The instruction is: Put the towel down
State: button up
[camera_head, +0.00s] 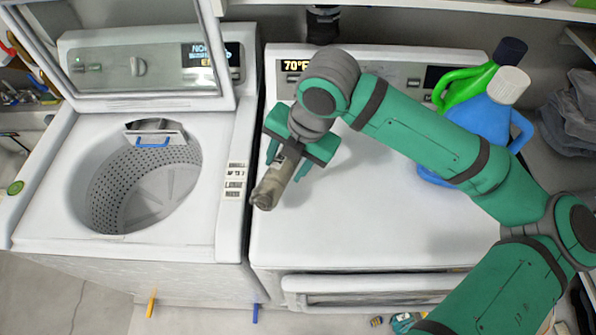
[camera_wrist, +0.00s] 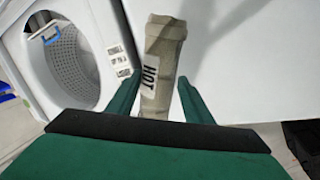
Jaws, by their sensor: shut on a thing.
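The towel (camera_head: 272,187) is a rolled beige-brown cloth with a white patch marked HOT, which is readable in the wrist view (camera_wrist: 157,50). My gripper (camera_head: 293,168) is shut on it, with one finger on each side of the roll. In the wrist view, my gripper (camera_wrist: 160,100) has the towel between its fingers, pointing away from the palm. In the head view, the towel hangs tilted over the left part of the dryer's white top (camera_head: 370,225). I cannot tell whether it touches that surface.
An open-lidded washer (camera_head: 50,215) with an empty-looking drum (camera_head: 150,190) stands at the left. A blue jug (camera_head: 495,115) and a green jug (camera_head: 465,85) stand at the dryer's back right. The dryer's front middle top is clear. Dark folded cloths (camera_head: 570,115) lie far right.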

aim_at(299, 162)
jog(key=f, duration=0.1)
jog(key=w+d+f, duration=0.1)
jog(key=d+f, duration=0.1)
jog(key=shift+w+f, duration=0.15)
jog(key=shift+w, duration=0.25)
jog(key=shift+w+d+f, duration=0.1)
jog(key=shift+d+f, duration=0.05)
jog(key=shift+f, duration=0.75)
jog(key=shift+w+d+f, duration=0.1)
jog(key=shift+f, duration=0.75)
jog(key=o, duration=1.3)
jog(key=shift+s, duration=0.1)
jog(key=v, duration=1.2)
jog(key=shift+s, duration=0.1)
jog(key=shift+w+d, duration=0.1)
jog(key=shift+w, duration=0.15)
